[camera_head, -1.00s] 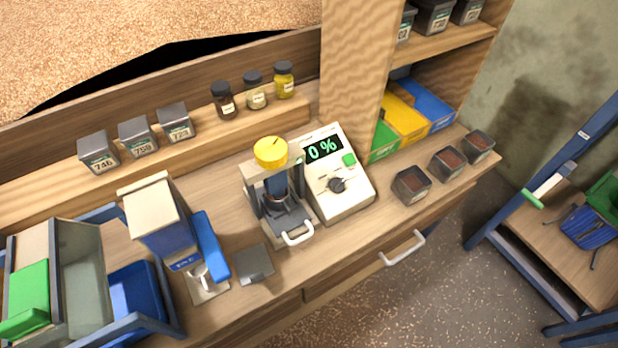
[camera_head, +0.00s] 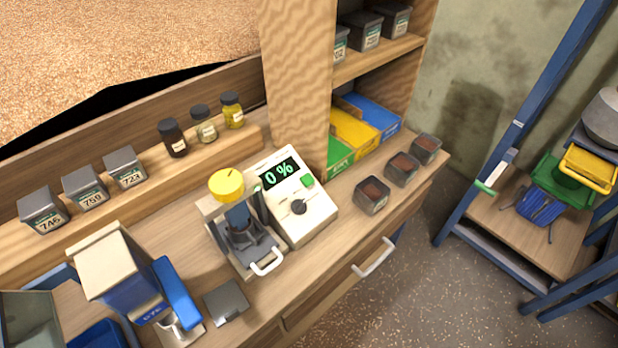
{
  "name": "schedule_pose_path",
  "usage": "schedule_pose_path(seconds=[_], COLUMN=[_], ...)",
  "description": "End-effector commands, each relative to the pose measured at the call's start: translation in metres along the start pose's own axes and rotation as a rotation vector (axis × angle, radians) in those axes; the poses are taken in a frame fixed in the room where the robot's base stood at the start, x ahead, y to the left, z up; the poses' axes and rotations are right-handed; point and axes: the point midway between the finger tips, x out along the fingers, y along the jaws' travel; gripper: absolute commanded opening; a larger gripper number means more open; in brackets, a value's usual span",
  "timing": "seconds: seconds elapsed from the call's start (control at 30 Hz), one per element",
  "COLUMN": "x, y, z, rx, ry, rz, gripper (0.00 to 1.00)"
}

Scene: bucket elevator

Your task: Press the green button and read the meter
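The meter (camera_head: 291,196) is a cream box on the wooden bench, right of the yellow-topped press. Its dark display (camera_head: 279,172) reads "0 %" in green digits. The green button (camera_head: 307,181) is on its upper right face, beside the display. My gripper is not in view, and nothing covers the button or display.
A press with a yellow knob (camera_head: 226,184) and white handle stands directly left of the meter. A blue and cream device (camera_head: 121,277) stands further left. Several cups of brown grain (camera_head: 372,194) stand to the right. A drawer handle (camera_head: 374,258) sticks out in front.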

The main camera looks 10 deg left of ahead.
Motion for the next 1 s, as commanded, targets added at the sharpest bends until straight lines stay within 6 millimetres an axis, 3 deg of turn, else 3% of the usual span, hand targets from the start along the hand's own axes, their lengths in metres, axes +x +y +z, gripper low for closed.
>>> schedule_pose_path(seconds=[0.07, 0.4, 1.0], x=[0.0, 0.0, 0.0], y=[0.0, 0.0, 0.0], z=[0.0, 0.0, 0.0], rx=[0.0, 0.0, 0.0], ry=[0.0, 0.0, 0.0], rz=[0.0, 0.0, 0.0], gripper=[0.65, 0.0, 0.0])
